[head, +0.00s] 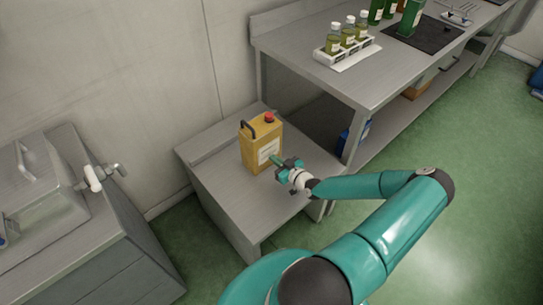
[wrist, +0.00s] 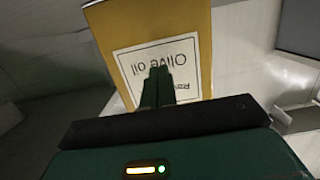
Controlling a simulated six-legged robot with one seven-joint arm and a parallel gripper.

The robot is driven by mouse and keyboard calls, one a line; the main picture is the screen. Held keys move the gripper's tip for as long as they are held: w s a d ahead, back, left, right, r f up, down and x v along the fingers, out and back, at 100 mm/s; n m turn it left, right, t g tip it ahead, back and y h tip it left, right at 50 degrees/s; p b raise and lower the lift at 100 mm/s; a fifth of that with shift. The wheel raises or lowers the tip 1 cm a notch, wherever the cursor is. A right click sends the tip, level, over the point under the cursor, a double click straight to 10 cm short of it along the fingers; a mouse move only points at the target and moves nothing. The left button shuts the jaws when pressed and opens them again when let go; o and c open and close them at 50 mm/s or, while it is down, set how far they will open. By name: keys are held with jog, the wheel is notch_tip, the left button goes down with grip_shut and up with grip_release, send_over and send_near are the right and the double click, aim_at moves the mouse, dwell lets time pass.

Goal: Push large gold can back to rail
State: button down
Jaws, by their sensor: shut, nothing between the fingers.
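The large gold can (head: 260,146) stands upright on a low grey bench (head: 222,197). It has a red cap, a dark handle and a white label. My gripper (head: 274,161) is at the label side of the can, with its fingers together and nothing between them. In the wrist view the gold can (wrist: 160,30) fills the upper middle, and its "Olive oil" label appears upside down. The fingertips (wrist: 158,72) overlap the label there; I cannot tell whether they touch it. A raised rail (head: 212,137) runs along the back of the bench, behind the can.
A taller steel table (head: 380,80) on the right holds a white rack (head: 348,54) of small bottles, green bottles and a dark mat (head: 428,36). A steel unit (head: 85,215) with a tap stands at the left. Bare bench top lies in front of the can.

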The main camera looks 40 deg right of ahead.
aim_at(262, 148)
jog(key=shift+w+a, duration=0.15)
jog(key=shift+w, duration=4.1)
jog(key=shift+s, duration=3.6)
